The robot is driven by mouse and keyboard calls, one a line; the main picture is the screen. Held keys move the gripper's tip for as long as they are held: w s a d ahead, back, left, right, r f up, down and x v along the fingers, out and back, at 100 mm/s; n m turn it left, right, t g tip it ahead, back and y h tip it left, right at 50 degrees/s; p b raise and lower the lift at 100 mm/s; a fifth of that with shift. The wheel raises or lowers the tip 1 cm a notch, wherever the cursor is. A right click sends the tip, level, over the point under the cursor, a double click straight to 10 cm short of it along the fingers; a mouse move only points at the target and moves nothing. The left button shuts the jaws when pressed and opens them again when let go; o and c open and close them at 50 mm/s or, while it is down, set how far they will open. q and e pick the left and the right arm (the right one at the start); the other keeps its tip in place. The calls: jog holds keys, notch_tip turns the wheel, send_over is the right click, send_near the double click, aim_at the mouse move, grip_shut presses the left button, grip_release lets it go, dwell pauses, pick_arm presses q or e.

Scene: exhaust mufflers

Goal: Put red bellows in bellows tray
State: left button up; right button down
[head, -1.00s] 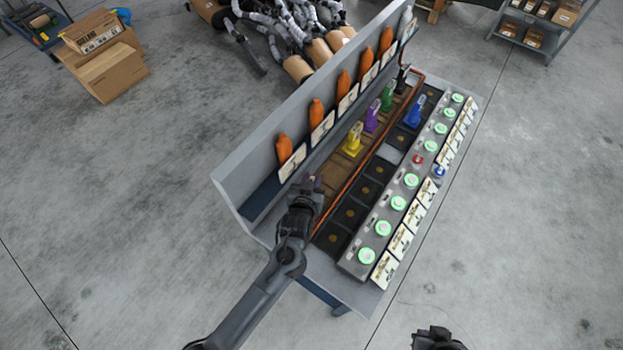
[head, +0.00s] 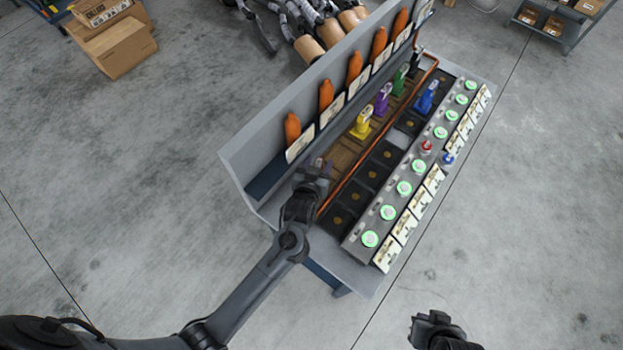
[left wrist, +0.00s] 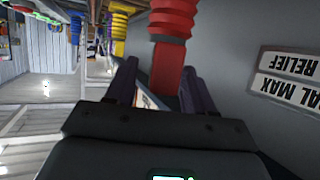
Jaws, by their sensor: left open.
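In the left wrist view the red bellows (left wrist: 172,45) shows ribbed, between and beyond the fingers of my left gripper (left wrist: 158,82). The fingers are open on either side of it, and I cannot tell whether they touch it. In the head view my left gripper (head: 315,170) is at the near left end of the bench, and the red bellows is largely hidden there. A yellow (head: 362,124), a purple (head: 384,102) and a green piece (head: 401,80) stand in the brown row. A blue piece (head: 426,98) stands in the dark row. Which part is the bellows tray is not clear. My right gripper (head: 432,325) is low, away from the bench.
The bench's tall grey back panel (head: 262,130) rises left of my left gripper, with several orange parts (head: 326,95) and labels along it. An orange rail (head: 365,165) separates the brown row from the black squares (head: 372,172). Green-lit buttons (head: 388,212) line the right side.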

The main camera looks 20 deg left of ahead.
pick_arm(q)
jog(key=v, duration=1.1)
jog(key=s+a+m+g+h, duration=0.1)
jog(key=s+a+g, duration=0.2)
jog(key=s, duration=0.6)
jog(key=s+a+m+g, duration=0.2)
jog(key=s+a+g, duration=0.2)
jog(key=s, duration=0.6)
jog(key=g, duration=0.2)
jog(key=shift+a+f+m+g+h+p, duration=0.3)
jog(key=shift+f+g+h+p, duration=0.05)
jog(key=shift+g+h, duration=0.05)
